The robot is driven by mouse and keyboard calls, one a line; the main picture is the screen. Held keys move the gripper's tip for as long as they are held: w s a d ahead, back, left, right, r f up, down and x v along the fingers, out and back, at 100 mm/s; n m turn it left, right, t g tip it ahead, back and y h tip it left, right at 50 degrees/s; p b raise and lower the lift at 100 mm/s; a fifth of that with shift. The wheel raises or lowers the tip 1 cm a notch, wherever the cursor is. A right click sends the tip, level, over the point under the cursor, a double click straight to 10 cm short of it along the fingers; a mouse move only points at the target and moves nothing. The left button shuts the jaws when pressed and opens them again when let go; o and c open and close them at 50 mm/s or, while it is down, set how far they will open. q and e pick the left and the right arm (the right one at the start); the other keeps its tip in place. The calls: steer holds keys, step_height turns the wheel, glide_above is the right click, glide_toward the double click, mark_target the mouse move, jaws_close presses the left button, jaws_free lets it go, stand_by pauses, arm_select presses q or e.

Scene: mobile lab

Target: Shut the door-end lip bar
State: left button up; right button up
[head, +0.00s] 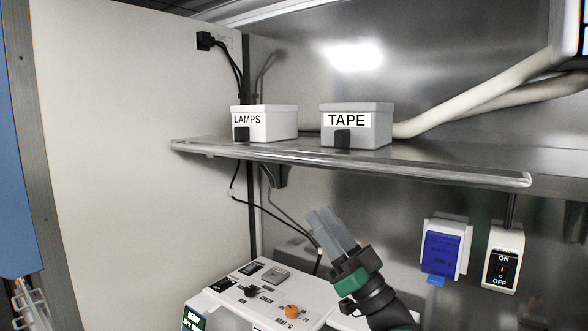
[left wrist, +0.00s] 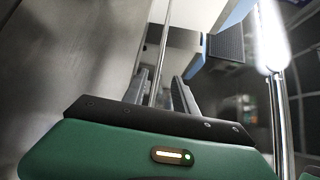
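A metal shelf (head: 290,154) crosses the head view, with a shiny bar (head: 400,170) along its front edge. I cannot tell from this view which part is the door-end lip bar or whether it is raised. My left gripper (head: 325,217), green and black with pale grey fingers, is below the shelf and points up. It looks apart from the bar and empty. In the left wrist view its two fingers (left wrist: 160,82) stand apart, and a thin metal rod (left wrist: 163,45) shows between and beyond them. My right gripper is in neither view.
A LAMPS box (head: 270,124) and a TAPE box (head: 368,128) stand on the shelf. Below are a white machine with an orange knob (head: 291,311), a blue-covered socket (head: 441,254) and an ON/OFF switch (head: 503,268). Cables hang under the shelf; pale hoses (head: 470,100) run at right.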

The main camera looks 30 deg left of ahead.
arm_select(q)
steer(key=p, duration=0.5)
glide_toward(279, 155)
steer(key=w+a+r, duration=0.1)
steer(key=a, duration=0.4)
steer(key=r+p, duration=0.1)
steer(key=r, duration=0.1)
steer(key=a+r+p, duration=0.1)
steer(key=w+a+r+p, duration=0.1)
steer(key=r+p, duration=0.1)
steer(key=shift+r, duration=0.4)
steer(key=shift+a+r, duration=0.1)
steer(key=shift+r, duration=0.1)
steer(key=shift+w+a, duration=0.15)
steer(key=shift+a, duration=0.3)
steer(key=shift+a+f, duration=0.25)
steer(key=shift+a, duration=0.5)
steer(key=shift+c, duration=0.3)
steer(key=shift+a, duration=0.4)
steer(key=c, duration=0.5)
steer(key=shift+d, duration=0.15)
jaws_close()
steer(key=shift+d, duration=0.2)
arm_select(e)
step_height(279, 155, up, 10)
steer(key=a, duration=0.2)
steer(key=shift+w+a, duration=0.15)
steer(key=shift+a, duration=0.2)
